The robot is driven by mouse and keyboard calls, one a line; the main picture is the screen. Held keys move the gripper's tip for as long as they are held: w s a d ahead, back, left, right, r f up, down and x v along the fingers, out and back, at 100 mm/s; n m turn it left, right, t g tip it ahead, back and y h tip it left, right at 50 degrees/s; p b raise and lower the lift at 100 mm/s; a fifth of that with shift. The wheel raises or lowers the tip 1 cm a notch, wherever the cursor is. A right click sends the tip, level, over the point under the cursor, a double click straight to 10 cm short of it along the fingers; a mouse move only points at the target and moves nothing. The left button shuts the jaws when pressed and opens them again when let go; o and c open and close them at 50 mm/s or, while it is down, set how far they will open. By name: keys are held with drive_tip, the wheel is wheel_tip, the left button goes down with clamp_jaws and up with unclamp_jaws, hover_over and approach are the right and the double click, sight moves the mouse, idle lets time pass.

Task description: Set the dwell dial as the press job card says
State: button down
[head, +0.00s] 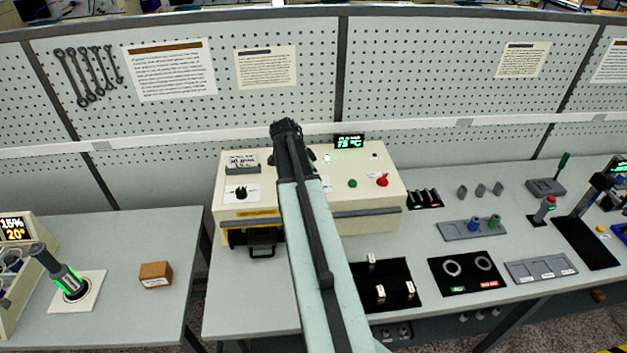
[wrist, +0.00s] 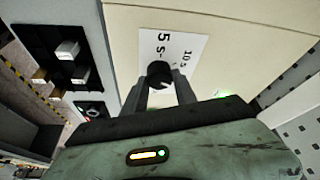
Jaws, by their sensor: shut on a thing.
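The cream press (head: 370,165) stands on the bench. A small card (head: 242,160) on its left top has text too small to read with certainty.
Another black dial (head: 240,193) sits left on the press; a green button (head: 352,183) and red switch (head: 382,180) are right. A display (head: 349,141) reads about 75 °C. Printed sheets (head: 170,69) hang on the pegboard. A black tray (head: 372,282) lies in front.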

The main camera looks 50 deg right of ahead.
drive_tip(key=shift+m, duration=0.4)
drive_tip(key=c, duration=1)
unclamp_jaws()
drive_tip(key=shift+s, duration=0.1)
drive_tip(key=p+v, duration=0.7)
drive_tip(key=shift+w+r, duration=0.2)
drive_tip(key=shift+r, duration=0.15)
drive_tip(key=shift+a, duration=0.15)
